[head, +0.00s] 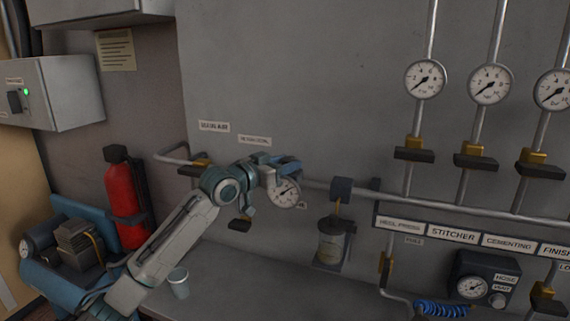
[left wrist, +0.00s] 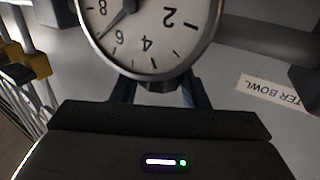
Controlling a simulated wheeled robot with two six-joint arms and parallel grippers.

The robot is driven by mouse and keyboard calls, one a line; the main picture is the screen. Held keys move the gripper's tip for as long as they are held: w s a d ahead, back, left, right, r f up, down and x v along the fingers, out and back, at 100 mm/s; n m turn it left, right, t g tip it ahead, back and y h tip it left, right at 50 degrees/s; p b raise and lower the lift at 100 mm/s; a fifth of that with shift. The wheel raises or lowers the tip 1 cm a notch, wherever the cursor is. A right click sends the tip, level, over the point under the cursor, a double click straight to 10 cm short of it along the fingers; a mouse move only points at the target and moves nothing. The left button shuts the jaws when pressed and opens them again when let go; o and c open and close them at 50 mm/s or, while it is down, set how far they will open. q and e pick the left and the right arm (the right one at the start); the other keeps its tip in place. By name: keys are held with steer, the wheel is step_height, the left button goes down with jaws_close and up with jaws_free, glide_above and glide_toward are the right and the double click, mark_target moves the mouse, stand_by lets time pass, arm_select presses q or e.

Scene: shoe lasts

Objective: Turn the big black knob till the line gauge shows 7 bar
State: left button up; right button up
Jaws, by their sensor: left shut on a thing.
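The line gauge (head: 285,193) is a round white dial on the wall pipe, partly covered by my left gripper in the head view. In the left wrist view the dial (left wrist: 150,35) appears upside down and cut off at the top; its dark needle points between 6 and 8. My left gripper (head: 287,166) is at the regulator just above the gauge, shut on the big black knob. The knob itself is hidden by the gripper. In the left wrist view the fingers reach behind the lower edge of the dial. My right gripper is not in view.
The filter bowl (head: 333,242) hangs right of the gauge. Three branch gauges, including one on the left (head: 425,78), sit on upright pipes with valves. A red extinguisher (head: 124,197) stands left of my arm. A small cup (head: 179,284) stands on the bench below.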

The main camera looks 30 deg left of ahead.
arm_select(q)
steer(key=o, duration=1)
steer(key=shift+c, duration=0.2)
steer(key=shift+s+a+f+b, duration=0.1)
steer(key=shift+s+a+b, duration=0.05)
steer(key=shift+s+b, duration=0.3)
arm_select(e)
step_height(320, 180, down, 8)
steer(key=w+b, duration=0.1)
steer(key=b, duration=0.6)
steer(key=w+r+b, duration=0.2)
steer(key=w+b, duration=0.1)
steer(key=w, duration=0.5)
arm_select(q)
steer(key=b+v, duration=0.8)
steer(key=v, duration=0.1)
steer(key=shift+s+b, duration=0.4)
steer(key=shift+s, duration=0.05)
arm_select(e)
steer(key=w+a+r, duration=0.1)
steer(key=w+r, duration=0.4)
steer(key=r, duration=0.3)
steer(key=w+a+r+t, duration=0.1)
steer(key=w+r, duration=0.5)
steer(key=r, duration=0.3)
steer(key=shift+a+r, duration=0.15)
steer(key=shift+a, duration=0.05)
